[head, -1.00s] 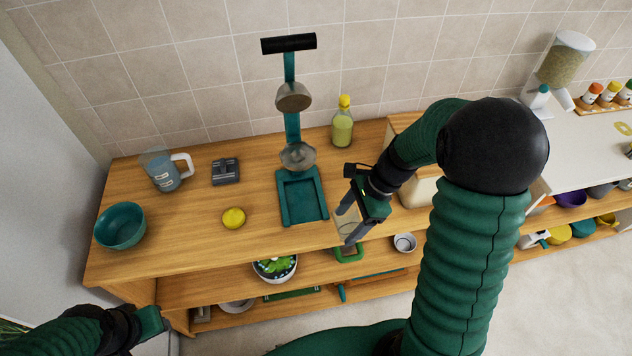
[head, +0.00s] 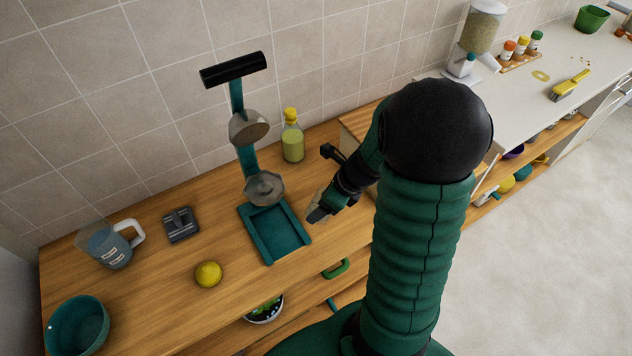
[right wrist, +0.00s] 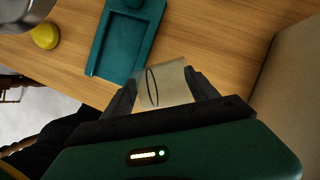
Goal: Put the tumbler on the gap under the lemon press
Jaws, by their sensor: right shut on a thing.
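The lemon press (head: 275,238) stands on the wooden counter with a teal base tray, an upright, metal cups and a black handle on top. Its base also shows in the right wrist view (right wrist: 125,40). My right gripper (head: 318,212) is just right of the press base. It is shut on the tumbler (right wrist: 165,85), a clear glass seen between the fingers in the right wrist view. In the head view the gripper and arm hide most of the tumbler. The gap under the press cup, above the base tray, is empty. My left gripper is out of view.
A lemon (head: 208,274) lies left of the press. A grey block (head: 181,224), a jug (head: 108,245) and a teal bowl (head: 78,326) stand farther left. A bottle (head: 292,140) stands behind the press. Bare counter lies between lemon and press.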

